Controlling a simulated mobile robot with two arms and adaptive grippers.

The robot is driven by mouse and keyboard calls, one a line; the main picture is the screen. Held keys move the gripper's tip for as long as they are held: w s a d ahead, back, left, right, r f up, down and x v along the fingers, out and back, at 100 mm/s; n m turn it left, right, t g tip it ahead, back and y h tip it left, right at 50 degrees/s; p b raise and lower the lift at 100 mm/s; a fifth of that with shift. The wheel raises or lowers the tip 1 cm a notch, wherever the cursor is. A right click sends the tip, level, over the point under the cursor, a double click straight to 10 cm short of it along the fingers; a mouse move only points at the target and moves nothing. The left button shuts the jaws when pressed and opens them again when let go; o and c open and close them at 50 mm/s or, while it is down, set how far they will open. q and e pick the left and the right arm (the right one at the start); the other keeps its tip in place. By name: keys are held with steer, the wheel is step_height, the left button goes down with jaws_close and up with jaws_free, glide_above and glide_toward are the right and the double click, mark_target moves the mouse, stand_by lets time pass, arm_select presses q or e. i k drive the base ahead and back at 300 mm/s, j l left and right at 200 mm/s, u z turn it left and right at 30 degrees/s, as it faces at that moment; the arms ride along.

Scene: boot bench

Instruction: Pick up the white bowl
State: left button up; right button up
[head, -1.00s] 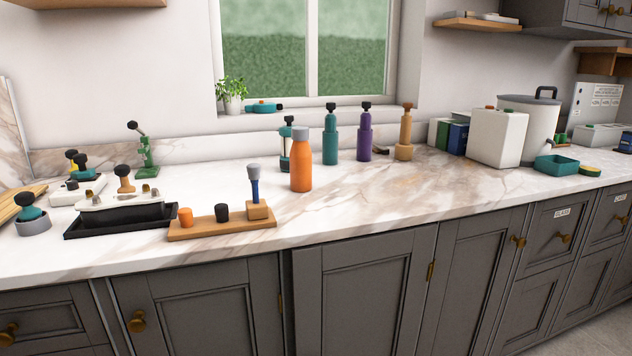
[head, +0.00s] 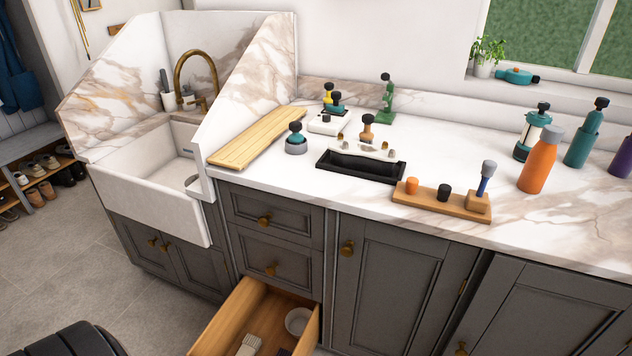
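A small white bowl (head: 298,320) lies in the open wooden drawer (head: 236,309) below the counter, near the drawer's right side and towards the cabinet. A white brush-like item (head: 249,345) lies in the drawer to the left of the bowl and nearer to me. Neither of my grippers shows in the head view.
Closed grey drawers (head: 270,269) are above the open one. A white sink (head: 150,178) with a brass tap (head: 192,75) stands at the left. The counter holds a black tray (head: 360,166), a wooden board (head: 255,138) and an orange bottle (head: 541,160).

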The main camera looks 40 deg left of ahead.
mark_target(296, 320)
steer(key=u, duration=1.25)
steer(key=i+j, duration=0.1)
steer(key=j, duration=0.75)
steer(key=i+j, duration=0.15)
steer(key=j, duration=0.25)
steer(key=j+u, duration=0.1)
steer(key=j, duration=0.35)
steer(key=i+j, duration=0.15)
steer(key=j, duration=0.25)
